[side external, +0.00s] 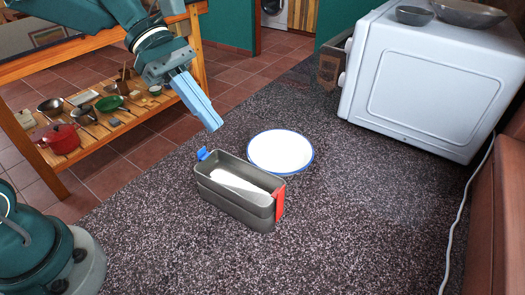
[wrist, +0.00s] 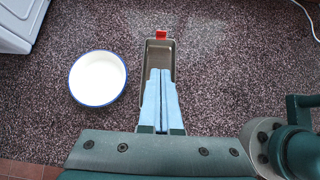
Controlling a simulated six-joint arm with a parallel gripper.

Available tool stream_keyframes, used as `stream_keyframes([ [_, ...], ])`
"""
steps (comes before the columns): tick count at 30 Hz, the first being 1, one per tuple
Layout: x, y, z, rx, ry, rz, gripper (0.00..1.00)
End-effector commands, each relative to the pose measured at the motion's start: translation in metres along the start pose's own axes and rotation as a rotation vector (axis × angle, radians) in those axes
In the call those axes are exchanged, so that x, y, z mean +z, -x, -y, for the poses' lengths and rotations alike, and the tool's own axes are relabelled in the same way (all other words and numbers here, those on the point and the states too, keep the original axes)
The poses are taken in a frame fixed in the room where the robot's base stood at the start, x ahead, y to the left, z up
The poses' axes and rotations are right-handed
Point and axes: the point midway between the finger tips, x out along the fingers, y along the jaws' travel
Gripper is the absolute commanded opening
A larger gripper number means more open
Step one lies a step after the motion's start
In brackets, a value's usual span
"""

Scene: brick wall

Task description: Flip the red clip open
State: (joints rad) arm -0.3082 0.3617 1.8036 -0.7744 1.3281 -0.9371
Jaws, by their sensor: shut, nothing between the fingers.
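The red clip (side external: 280,202) is on the right end of a grey metal box (side external: 237,212). It lies flat against the end wall, with its top at the rim. In the wrist view the red clip (wrist: 161,35) shows at the far end of the box (wrist: 151,52). A blue clip (side external: 203,154) is on the opposite end and sticks up above the rim. My gripper (side external: 216,125) is shut and empty, above the box near the blue clip end. In the wrist view its light blue fingers (wrist: 161,72) are together and hide the near part of the box.
A white plate or bowl with a blue rim (side external: 281,152) stands close behind the box. A white appliance (side external: 424,80) with bowls on top stands at the back right. The speckled surface right of the box is clear. A white cable (side external: 463,205) runs along the right.

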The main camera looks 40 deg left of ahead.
Motion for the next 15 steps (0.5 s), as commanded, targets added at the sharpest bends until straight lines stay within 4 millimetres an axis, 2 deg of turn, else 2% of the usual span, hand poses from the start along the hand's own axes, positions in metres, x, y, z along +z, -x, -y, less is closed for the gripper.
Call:
stream_keyframes([
  [4,-0.0071,-0.0018,-0.0004,-0.008,0.024,0.006,0.0],
  [15,-0.0068,-0.0047,-0.0002,-0.007,0.023,0.004,0.0],
])
